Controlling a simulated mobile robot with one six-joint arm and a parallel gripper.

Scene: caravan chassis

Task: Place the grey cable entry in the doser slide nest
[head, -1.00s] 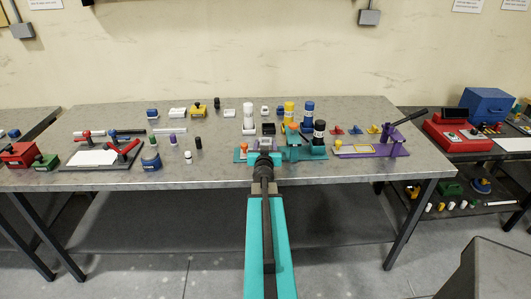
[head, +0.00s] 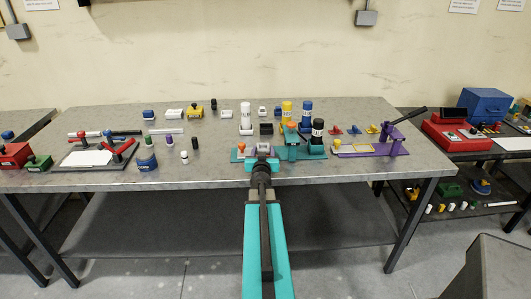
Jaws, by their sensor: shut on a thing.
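My gripper (head: 262,164) is at the front edge of the table, in front of the teal doser fixture. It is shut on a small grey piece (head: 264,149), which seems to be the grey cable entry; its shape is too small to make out. The doser (head: 292,149) is a teal stand with an orange knob on top and a teal base plate reaching left, with another orange knob (head: 241,148) at its left end. The slide nest cannot be made out; my gripper and arm cover part of the base.
A purple lever fixture (head: 390,143) is to the right. A white board with red-handled clamps (head: 90,156) is at left. Table between has small caps and free patches.

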